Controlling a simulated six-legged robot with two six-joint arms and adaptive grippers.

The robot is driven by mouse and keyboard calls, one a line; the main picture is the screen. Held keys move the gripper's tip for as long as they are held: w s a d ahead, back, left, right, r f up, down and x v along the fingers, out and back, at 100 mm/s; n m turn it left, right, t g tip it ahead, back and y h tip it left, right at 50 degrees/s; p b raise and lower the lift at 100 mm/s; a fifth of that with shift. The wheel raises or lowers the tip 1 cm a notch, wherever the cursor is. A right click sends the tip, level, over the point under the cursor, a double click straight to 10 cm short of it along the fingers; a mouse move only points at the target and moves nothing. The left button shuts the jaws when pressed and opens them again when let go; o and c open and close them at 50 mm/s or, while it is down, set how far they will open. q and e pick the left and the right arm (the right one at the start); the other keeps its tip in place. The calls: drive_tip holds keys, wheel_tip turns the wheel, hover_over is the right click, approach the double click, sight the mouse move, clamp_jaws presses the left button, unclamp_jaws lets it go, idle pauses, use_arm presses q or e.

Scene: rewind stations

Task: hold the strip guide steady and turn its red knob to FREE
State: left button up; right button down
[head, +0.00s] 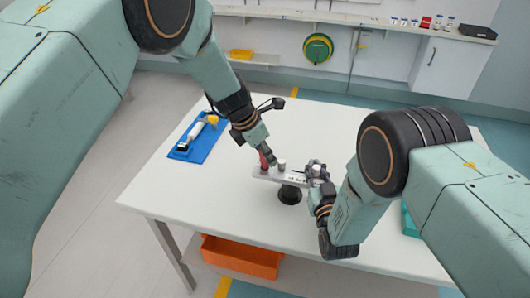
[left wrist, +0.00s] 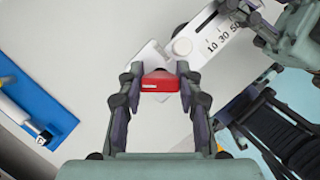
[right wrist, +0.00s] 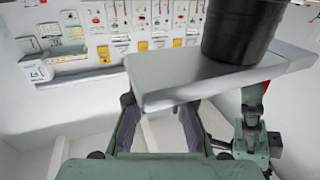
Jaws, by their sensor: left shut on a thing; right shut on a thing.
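The strip guide (head: 292,177) is a pale bar on a black round post (head: 289,195) on the white table. Its scale plate (left wrist: 218,40) reads 10, 30, 50 in the left wrist view, beside a white round knob (left wrist: 182,46). My left gripper (head: 268,155) is shut on the red knob (left wrist: 160,85) at the bar's left end. My right gripper (head: 318,176) is shut on the bar's right end. In the right wrist view the bar's pale body (right wrist: 165,82) lies across the fingers, with the black post (right wrist: 240,30) beside it. No FREE mark is legible.
A blue tray (head: 196,140) with white and yellow items lies on the table's left. An orange bin (head: 242,257) is below the front edge. A green object (head: 409,222) is partly hidden behind my right arm. Bare table surrounds the guide.

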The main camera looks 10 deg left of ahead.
use_arm(q)
drive_tip(key=shift+a, duration=0.1)
drive_tip(key=shift+c, duration=0.9)
drive_tip(key=shift+w, duration=0.1)
drive_tip(key=m+g, duration=0.1)
drive_tip(key=m, duration=0.3)
drive_tip(key=shift+h, duration=0.4)
drive_tip(key=m+g, duration=0.1)
drive_tip(key=m, duration=0.2)
drive_tip(key=shift+a+m+g, duration=0.1)
drive_tip(key=shift+m+g, duration=0.3)
drive_tip(key=m+g, duration=0.1)
drive_tip(key=m, duration=0.3)
drive_tip(key=shift+g, duration=0.4)
drive_tip(key=shift+m+g+y, duration=0.5)
drive_tip(key=shift+m+g, duration=0.1)
drive_tip(key=shift+m, duration=1.8)
drive_tip(key=shift+a, duration=0.1)
